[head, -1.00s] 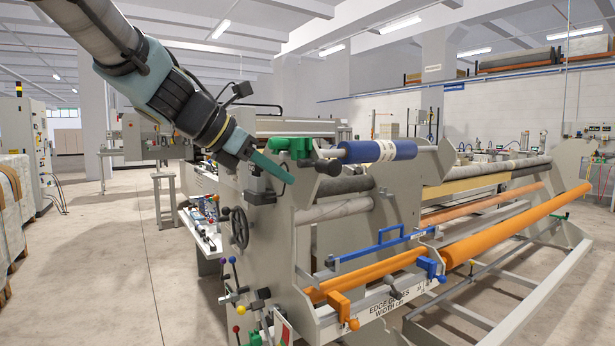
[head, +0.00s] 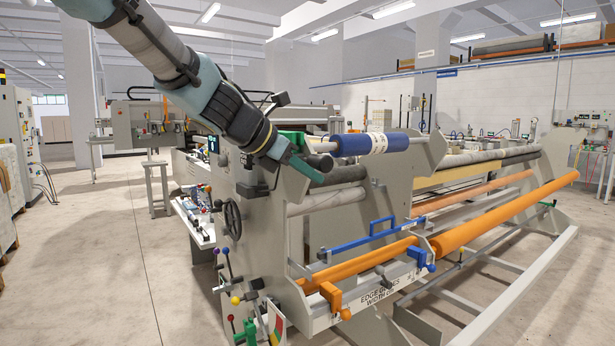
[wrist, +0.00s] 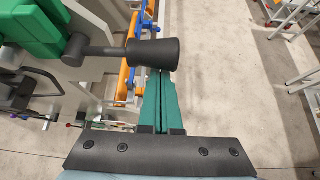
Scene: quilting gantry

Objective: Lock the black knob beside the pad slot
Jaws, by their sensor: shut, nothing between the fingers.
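A black cylindrical knob (wrist: 150,54) sticks out on a short stem from a green block (wrist: 35,25) at the upper left of the wrist view. In the head view the black knob (head: 321,162) shows beside the green block (head: 294,137), partly behind my gripper (head: 316,179). My gripper is shut and empty, with its teal fingers together. In the wrist view the fingertips (wrist: 160,72) reach to the lower edge of the knob, which overlaps them. I cannot tell whether they touch. I cannot make out the pad slot or whether the knob is locked.
A blue roll (head: 369,143) lies on a bar right of my gripper. A handwheel (head: 232,219) and several ball-ended levers stand on the frame's near end. Orange rollers (head: 500,215) run along the machine. Bare floor (head: 100,260) lies to the left.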

